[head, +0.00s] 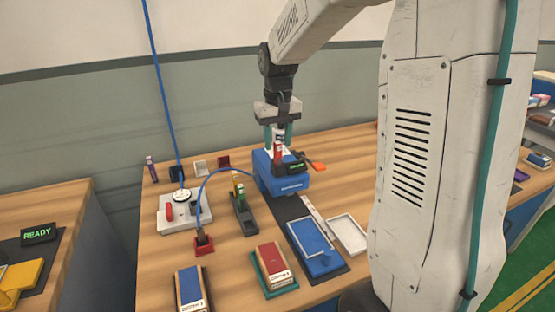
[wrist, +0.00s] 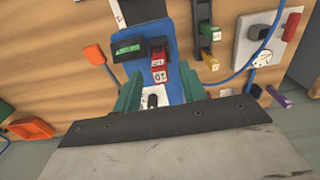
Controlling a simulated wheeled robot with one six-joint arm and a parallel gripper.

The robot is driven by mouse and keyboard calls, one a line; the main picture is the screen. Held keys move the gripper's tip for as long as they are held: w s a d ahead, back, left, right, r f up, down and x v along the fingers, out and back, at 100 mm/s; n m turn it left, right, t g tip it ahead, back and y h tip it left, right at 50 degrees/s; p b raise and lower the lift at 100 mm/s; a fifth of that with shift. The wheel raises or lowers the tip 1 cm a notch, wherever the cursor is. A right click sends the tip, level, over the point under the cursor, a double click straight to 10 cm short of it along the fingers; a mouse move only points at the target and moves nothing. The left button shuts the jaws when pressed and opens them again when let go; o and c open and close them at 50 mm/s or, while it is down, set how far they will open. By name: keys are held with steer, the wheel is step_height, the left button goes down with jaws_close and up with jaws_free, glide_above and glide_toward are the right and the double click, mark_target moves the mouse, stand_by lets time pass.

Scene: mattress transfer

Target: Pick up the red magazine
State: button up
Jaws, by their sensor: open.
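A red magazine (head: 277,150) with a white label stands upright at the blue station (head: 285,185) on the wooden table. In the wrist view the red magazine (wrist: 158,63) shows on the blue station (wrist: 172,92), just beyond the fingertips. My gripper (head: 278,138) is open above the station, its green fingers pointing down on either side of the magazine's upper end in the head view. In the wrist view my gripper (wrist: 158,80) has a clear gap between its fingers. I cannot tell whether either finger touches the magazine. A white piece with a dark centre (wrist: 152,98) lies between the fingers.
A small green-lit display (wrist: 127,49) stands beside the magazine. A black rack (head: 243,215) with yellow and green magazines is to the left. A blue hose (head: 212,174) arches near a red block. Red and blue boxes and a white tray (head: 347,234) lie in front.

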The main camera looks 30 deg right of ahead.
step_height(320, 180, down, 2)
jaws_close()
stand_by(0.3)
